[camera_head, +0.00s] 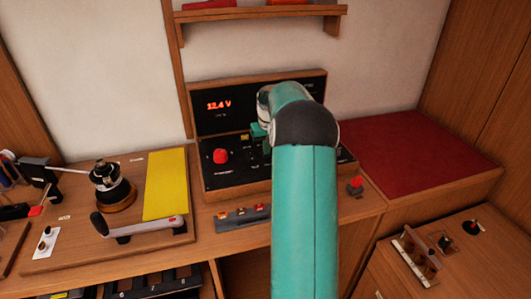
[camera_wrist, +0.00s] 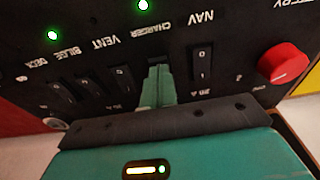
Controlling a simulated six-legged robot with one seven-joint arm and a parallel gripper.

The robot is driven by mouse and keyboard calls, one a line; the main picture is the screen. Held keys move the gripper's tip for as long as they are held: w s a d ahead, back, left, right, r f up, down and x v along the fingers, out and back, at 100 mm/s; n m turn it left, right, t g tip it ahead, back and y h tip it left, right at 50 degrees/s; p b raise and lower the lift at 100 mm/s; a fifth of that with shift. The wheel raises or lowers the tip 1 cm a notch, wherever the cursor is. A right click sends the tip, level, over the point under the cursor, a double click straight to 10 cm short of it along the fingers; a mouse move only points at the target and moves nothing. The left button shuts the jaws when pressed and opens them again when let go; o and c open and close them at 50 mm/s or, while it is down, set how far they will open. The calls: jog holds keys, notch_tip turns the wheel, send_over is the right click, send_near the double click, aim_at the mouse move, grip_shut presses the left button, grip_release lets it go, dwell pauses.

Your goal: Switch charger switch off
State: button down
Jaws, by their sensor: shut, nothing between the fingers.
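The charger switch (camera_wrist: 157,60) is a black rocker in a row on the black panel (camera_wrist: 230,50), under the upside-down CHARGER label in the wrist view. My gripper (camera_wrist: 158,76) is shut and empty, its teal fingertips right at this switch and covering most of it. I cannot tell whether they touch it or which way it is tipped. A green light (camera_wrist: 143,5) glows by the CHARGER label. In the head view my gripper (camera_head: 259,131) is in front of the panel (camera_head: 232,178), and my arm hides the panel's right part.
The nav switch (camera_wrist: 201,66) and vent switch (camera_wrist: 122,86) flank the fingers closely. A red knob (camera_wrist: 283,62) sits farther right; it also shows in the head view (camera_head: 220,156). A red display (camera_head: 219,105) reads 12.4 V. A winch (camera_head: 112,187) stands left on the bench.

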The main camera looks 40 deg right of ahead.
jog(key=shift+f, duration=0.3)
jog(key=shift+r, duration=3.55)
